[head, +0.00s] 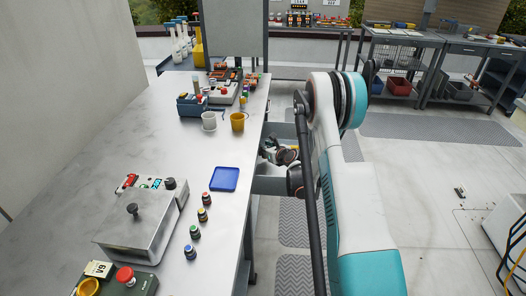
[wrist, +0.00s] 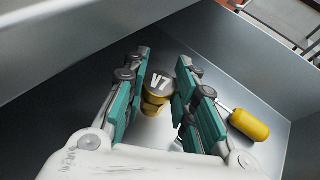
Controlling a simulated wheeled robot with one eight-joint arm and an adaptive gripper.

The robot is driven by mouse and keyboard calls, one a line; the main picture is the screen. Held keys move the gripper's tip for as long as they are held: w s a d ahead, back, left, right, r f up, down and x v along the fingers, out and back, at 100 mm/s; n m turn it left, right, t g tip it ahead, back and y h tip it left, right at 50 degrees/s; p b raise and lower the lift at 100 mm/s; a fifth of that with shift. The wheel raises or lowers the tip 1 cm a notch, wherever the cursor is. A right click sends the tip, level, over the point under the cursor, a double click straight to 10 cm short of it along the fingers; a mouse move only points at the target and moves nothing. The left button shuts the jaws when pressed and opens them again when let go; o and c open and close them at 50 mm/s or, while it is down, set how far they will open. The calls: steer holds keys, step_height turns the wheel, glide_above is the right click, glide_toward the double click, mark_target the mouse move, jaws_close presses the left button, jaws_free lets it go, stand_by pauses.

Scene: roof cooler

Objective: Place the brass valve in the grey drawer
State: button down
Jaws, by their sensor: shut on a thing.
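The brass valve (wrist: 157,95), a gold cylinder with a grey top marked "V7", is between the teal fingers of my gripper (wrist: 164,68) in the wrist view. My gripper is shut on it. Both are inside the grey drawer (wrist: 232,62), whose walls rise around them. I cannot tell whether the valve touches the drawer floor. In the head view, my gripper (head: 281,156) is at the right edge of the table, over the grey drawer (head: 270,186), largely behind my arm. The valve is hidden there.
A yellow-handled screwdriver (wrist: 249,124) lies in the drawer right of my gripper.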

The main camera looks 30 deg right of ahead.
steer(key=shift+w+f+b, duration=0.45)
steer(key=shift+w+f, duration=0.55)
steer(key=shift+w, duration=0.05)
steer(key=shift+r, duration=0.1)
steer(key=c, duration=1.3)
jaws_free()
steer(key=shift+s+r, duration=0.1)
steer(key=shift+s, duration=0.1)
steer(key=p+v, duration=0.1)
steer(key=v, duration=0.9)
steer(key=shift+s+p, duration=0.1)
steer(key=shift+p, duration=0.2)
steer(key=shift+s+r, duration=0.35)
steer(key=shift+s, duration=0.3)
